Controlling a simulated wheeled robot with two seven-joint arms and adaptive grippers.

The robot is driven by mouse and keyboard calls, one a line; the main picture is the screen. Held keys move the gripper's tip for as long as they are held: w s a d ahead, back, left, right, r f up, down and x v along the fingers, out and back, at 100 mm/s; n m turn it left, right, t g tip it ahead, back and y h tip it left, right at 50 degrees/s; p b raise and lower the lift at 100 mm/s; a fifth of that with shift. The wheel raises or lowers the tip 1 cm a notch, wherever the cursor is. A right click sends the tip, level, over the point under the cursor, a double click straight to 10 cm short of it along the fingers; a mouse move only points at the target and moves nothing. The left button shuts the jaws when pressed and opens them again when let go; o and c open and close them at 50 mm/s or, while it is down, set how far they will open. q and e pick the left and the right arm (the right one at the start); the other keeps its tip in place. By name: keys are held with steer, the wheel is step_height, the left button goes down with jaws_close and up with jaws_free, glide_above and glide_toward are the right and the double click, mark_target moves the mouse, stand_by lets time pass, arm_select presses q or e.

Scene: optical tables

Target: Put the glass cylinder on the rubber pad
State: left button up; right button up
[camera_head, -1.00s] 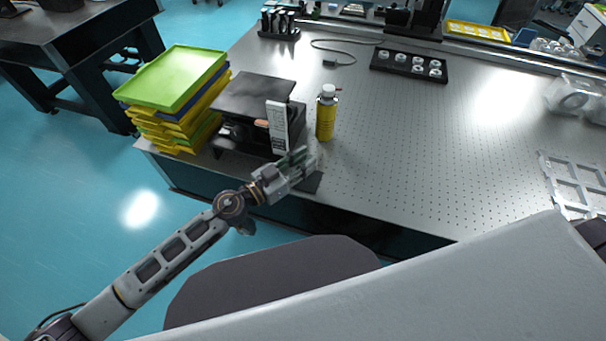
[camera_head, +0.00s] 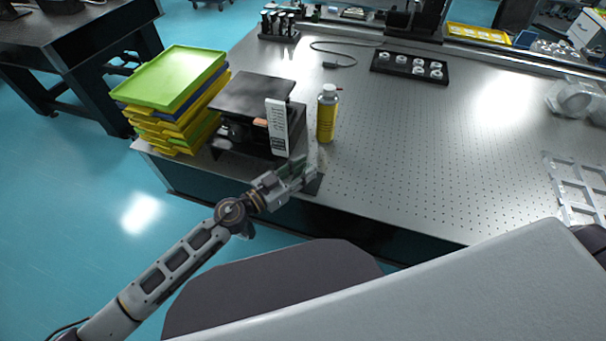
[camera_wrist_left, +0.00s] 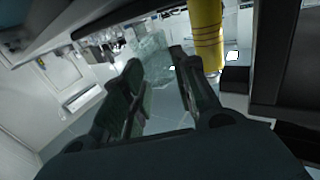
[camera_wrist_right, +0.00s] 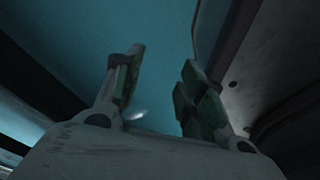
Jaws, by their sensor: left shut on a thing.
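The glass cylinder (camera_wrist_left: 152,58) is clear and faint in the left wrist view, between and beyond the fingertips of my left gripper (camera_wrist_left: 158,75). That gripper (camera_head: 300,171) is shut on it, near the table's front edge. The glass barely shows in the head view. The rubber pad (camera_head: 315,186) is a dark flat patch at that edge, partly hidden by the gripper. I cannot tell whether the glass touches it.
A yellow bottle (camera_head: 327,115) stands just behind the left gripper. A black stand (camera_head: 253,95) with a white box (camera_head: 277,127) is beside it. Stacked trays (camera_head: 175,80) stand at the left.

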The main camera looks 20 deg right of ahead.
arm_select(q)
steer(key=shift+f, duration=0.55)
arm_select(e)
steer(key=shift+w+a, duration=0.4)
steer(key=shift+w, duration=0.25)
arm_select(q)
steer(key=shift+f+b, duration=0.2)
steer(key=shift+b, duration=0.15)
steer(key=o, duration=1.1)
steer(key=shift+c, duration=0.2)
arm_select(e)
steer(key=shift+w, duration=0.1)
arm_select(q)
steer(key=shift+r, duration=0.15)
arm_select(e)
steer(key=shift+r, duration=0.15)
